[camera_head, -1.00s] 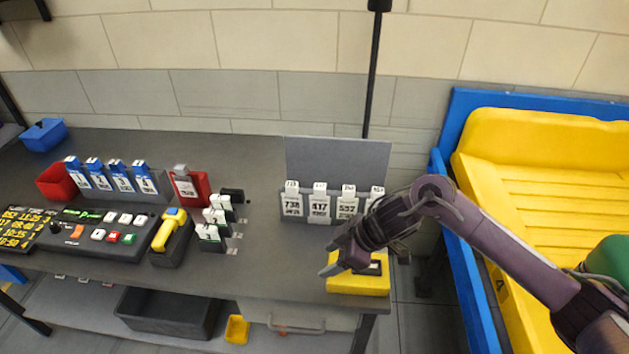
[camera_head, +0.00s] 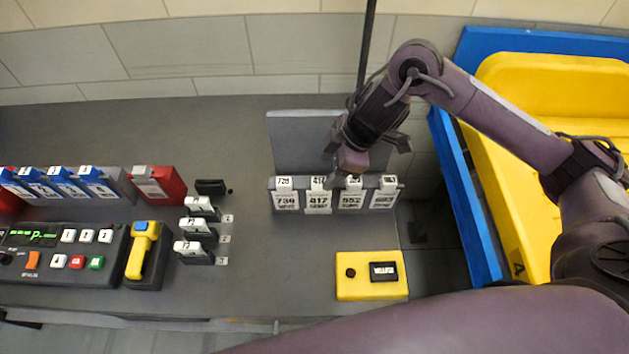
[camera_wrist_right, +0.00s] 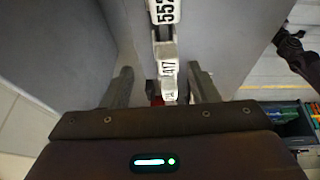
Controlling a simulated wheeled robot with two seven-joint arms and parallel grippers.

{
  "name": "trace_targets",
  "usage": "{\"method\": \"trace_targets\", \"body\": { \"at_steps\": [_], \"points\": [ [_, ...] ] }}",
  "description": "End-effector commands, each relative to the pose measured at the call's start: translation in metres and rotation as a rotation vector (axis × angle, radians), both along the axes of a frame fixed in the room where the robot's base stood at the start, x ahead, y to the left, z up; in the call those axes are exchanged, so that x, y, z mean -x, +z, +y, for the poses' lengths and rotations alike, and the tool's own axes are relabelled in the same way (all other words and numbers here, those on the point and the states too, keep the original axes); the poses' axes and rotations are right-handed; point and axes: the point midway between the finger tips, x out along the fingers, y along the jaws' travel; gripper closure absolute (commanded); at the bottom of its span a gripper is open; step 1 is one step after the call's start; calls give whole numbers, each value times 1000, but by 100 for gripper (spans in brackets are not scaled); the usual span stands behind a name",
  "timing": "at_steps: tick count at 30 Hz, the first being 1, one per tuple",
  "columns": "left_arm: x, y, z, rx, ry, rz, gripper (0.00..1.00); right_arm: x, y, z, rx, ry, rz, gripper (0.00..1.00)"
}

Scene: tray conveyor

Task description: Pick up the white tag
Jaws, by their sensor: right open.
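Several white tags, such as the one marked 417 (camera_head: 318,195) and the one marked 552 (camera_head: 349,195), stand in a row in a grey rack (camera_head: 262,197) at the table's back right. My right gripper (camera_head: 345,160) hangs just above and behind the rack's middle tags, partly hiding their tops. In the right wrist view, its open fingers (camera_wrist_right: 164,80) sit either side of the row. Tag 417 (camera_wrist_right: 167,68) lies between them in that picture, and 552 (camera_wrist_right: 165,12) is farther out. Nothing is held. I cannot tell whether the fingers touch any tag. My left gripper is not in view.
A grey upright panel (camera_head: 290,140) stands behind the rack. A yellow box (camera_head: 355,290) sits at the front right. More white tags (camera_head: 195,225) stand left of the rack, by a yellow scanner (camera_head: 142,250) and control panel (camera_head: 60,255). A blue-framed yellow conveyor (camera_head: 465,200) is at right.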

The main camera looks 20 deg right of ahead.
Motion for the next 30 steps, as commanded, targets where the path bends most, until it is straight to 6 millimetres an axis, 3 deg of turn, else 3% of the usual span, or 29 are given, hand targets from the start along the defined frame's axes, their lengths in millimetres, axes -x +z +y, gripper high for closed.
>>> {"method": "trace_targets", "body": {
  "at_steps": [15, 24, 30],
  "points": [
    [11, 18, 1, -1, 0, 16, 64, -8, -59, 29, 0, -2, 4, 46],
    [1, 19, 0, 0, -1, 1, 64, -10, -65, 30, 0, -1, 0, 46],
    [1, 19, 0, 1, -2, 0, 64, -10, -65, 30, 1, -1, 1, 71]
  ]
}}
